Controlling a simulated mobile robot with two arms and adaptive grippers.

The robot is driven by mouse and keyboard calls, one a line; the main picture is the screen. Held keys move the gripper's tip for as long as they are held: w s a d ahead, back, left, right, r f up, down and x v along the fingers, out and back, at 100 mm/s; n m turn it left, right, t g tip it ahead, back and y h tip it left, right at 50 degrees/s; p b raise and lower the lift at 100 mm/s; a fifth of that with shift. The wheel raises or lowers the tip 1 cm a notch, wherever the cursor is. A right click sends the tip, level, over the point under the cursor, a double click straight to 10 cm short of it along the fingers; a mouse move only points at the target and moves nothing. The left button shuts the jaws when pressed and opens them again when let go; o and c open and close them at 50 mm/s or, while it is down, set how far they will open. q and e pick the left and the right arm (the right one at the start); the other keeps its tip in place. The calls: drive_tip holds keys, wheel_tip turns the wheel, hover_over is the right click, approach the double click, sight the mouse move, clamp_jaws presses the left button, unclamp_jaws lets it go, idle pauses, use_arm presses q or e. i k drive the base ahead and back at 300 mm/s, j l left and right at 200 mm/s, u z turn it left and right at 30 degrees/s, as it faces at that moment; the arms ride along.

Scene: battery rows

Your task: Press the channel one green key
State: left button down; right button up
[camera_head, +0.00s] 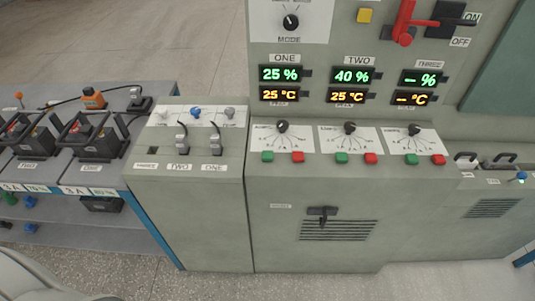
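The channel one green key (267,157) is a small green button on the sloped panel, at the left, below the channel one dial (282,127). A red key (297,157) sits just right of it. The channel one display (280,74) above reads 25 % in green and 25 °C in yellow. The channel two green key (341,158) and the channel three green key (411,160) are further right. Nothing covers the channel one green key. Neither of my grippers shows in the head view.
A lower cabinet (200,220) with plugged cables stands left of the panel. Further left, a shelf (115,188) carries batteries with black frames. A red lever switch (404,25) is at the upper right. The space before the sloped keys looks clear.

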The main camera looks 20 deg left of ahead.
sight(266, 155)
drive_tip(key=i+l+u, duration=0.25)
drive_tip(key=l, duration=0.4)
drive_tip(key=l+u, duration=0.2)
drive_tip(key=l, duration=0.5)
drive_tip(key=l+u, duration=0.25)
drive_tip(key=l, duration=0.45)
drive_tip(key=i, duration=0.05)
